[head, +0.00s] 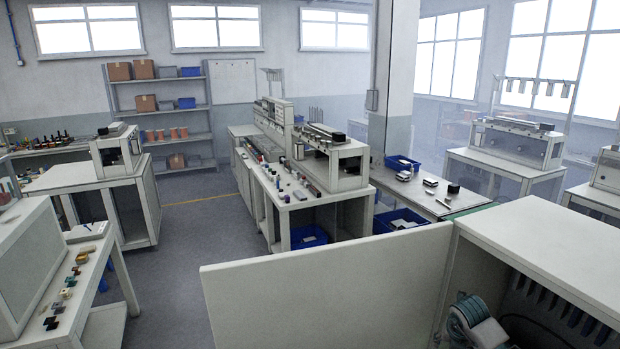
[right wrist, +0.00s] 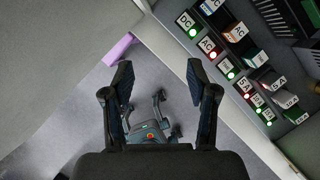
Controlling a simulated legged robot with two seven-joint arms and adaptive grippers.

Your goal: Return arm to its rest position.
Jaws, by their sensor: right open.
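My right gripper (right wrist: 160,78) shows in the right wrist view. Its two dark fingers are spread wide apart with nothing held between them. Grey floor shows beyond the fingertips. A grey and dark device with an orange spot (right wrist: 150,132) shows low between the fingers; I cannot tell what it is. No gripper can be made out in the head view, and my left gripper is not seen in either view.
In the right wrist view, a panel of labelled modules (right wrist: 235,50) with green and red lights is at the right, and a purple bar (right wrist: 118,49) at the left. In the head view, a white panel (head: 325,285) and cabinet (head: 560,245) stand close in front.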

